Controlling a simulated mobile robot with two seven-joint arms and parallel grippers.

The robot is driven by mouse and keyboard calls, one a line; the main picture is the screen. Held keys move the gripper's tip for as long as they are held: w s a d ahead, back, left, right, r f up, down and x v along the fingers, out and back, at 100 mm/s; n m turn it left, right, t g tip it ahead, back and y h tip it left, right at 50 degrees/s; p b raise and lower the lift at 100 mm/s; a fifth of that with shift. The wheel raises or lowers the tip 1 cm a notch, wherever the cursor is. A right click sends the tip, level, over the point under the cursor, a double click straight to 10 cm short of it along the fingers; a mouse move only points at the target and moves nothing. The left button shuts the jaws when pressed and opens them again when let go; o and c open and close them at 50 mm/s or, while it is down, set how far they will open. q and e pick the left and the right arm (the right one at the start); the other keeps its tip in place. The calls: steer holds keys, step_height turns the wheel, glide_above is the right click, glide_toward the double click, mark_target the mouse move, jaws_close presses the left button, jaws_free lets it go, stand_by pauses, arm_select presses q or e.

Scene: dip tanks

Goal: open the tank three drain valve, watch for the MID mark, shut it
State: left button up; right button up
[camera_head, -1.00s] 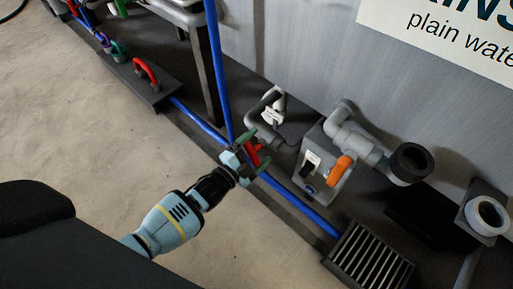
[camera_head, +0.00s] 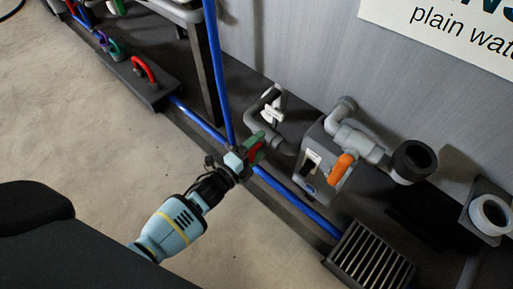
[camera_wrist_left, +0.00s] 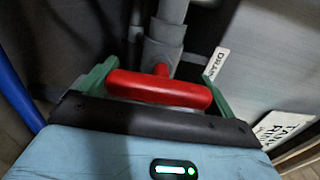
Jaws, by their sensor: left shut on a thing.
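The red valve handle (camera_head: 254,153) is low beside the blue pipe, in front of a grey bent pipe (camera_head: 262,112). My left gripper (camera_head: 257,148) is shut on this handle. In the left wrist view the red handle (camera_wrist_left: 160,89) lies crosswise between the green fingers, with a grey pipe fitting (camera_wrist_left: 162,45) behind it. A white label reading DRAIN (camera_wrist_left: 216,63) stands to its right. A second label (camera_wrist_left: 282,128), only partly readable, seems to start with TANK. No MID mark can be made out in these views. My right gripper is not in view.
A floor grate (camera_head: 369,258) is at the lower right. Another red handle (camera_head: 145,69) is at the upper left. The concrete floor at left is clear.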

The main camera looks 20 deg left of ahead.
mark_target(249, 155)
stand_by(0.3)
arm_select(q)
steer(key=o, duration=0.6)
steer(key=shift+o, duration=0.5)
steer(key=p+v, duration=0.2)
steer(key=v, duration=0.5)
steer(key=shift+s+p, duration=0.1)
steer(key=shift+p, duration=0.25)
steer(key=shift+s+a, duration=0.15)
steer(key=shift+s, duration=0.15)
